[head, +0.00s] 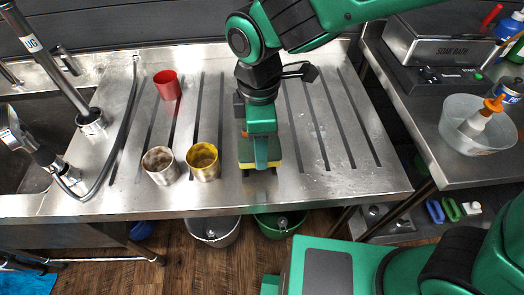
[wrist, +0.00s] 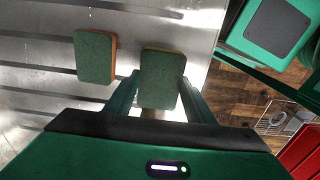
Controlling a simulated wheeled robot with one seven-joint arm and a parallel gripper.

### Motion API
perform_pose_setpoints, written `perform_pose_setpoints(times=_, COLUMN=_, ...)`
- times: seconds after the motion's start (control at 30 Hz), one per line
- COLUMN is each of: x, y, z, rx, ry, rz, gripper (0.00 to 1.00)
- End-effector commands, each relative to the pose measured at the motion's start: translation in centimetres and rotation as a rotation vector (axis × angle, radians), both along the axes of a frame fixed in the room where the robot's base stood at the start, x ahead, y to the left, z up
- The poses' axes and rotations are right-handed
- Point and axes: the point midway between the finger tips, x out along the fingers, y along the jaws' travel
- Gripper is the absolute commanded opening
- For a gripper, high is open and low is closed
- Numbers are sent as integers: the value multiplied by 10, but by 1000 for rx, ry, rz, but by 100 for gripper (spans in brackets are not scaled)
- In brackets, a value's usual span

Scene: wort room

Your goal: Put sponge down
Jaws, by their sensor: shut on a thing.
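A second, similar sponge (wrist: 94,57) lies apart, left of the held one in the wrist view. In the head view my gripper (head: 261,160) points down over the ribbed steel drainboard (head: 335,178), near its front edge. A sponge's yellow edge (head: 245,166) shows under it; the arm hides much there. I cannot tell if the held sponge touches the steel.
A red cup (head: 167,85), a grey cup (head: 161,166) and a yellow-rimmed cup (head: 203,161) stand left of my gripper. A sink (head: 28,180) and sprayer are far left. Buckets (head: 212,232) stand below the front edge. The drainboard's right side is clear.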

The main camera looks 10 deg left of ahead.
Motion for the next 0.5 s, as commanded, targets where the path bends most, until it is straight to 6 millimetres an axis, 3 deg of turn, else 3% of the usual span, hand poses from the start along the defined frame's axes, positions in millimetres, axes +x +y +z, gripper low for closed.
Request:
perform_pose_setpoints(times=0.33, x=2, y=-2, z=-36, rx=-4, ry=2, rz=1, gripper=21)
perform_pose_setpoints(times=0.5, x=2, y=-1, z=-43, rx=-1, ry=1, rz=1, gripper=21)
